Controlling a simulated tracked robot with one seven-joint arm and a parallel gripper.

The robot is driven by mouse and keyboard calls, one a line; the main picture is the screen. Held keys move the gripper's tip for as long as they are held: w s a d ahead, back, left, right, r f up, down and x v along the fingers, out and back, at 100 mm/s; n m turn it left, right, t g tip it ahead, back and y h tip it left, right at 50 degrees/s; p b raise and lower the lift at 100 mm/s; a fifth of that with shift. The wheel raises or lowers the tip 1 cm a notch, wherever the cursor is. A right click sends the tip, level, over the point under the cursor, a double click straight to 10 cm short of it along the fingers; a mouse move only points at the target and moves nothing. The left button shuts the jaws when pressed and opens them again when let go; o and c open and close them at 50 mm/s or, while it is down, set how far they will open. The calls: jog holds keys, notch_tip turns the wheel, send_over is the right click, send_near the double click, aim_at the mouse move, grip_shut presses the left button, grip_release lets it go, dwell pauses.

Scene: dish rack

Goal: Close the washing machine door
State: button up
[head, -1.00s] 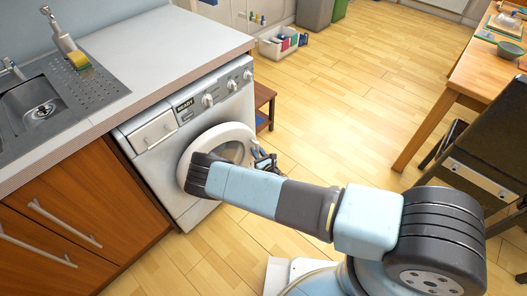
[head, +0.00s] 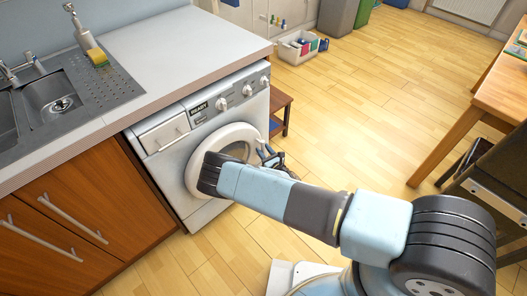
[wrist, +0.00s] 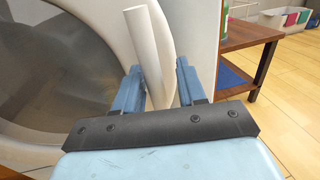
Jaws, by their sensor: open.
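The white washing machine (head: 168,167) stands under the counter in the head view. Its round door (head: 226,131) has a white ring and dark glass. The door looks close to the machine's front, but I cannot tell whether it is fully shut. My gripper (head: 267,153) is at the door's right edge, partly behind my own arm. In the wrist view, my gripper (wrist: 158,70) is open, with the white door handle (wrist: 143,42) standing between its two blue fingers. Whether the fingers touch it is unclear. The door's glass (wrist: 60,70) fills the left.
A wooden table (head: 480,85) and a dark chair (head: 490,185) are at the right. The floor between is clear.

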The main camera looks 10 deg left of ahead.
jog(key=shift+s, duration=0.1)
jog(key=v, duration=1.3)
jog(key=shift+s+d, duration=0.2)
jog(key=shift+d, duration=0.1)
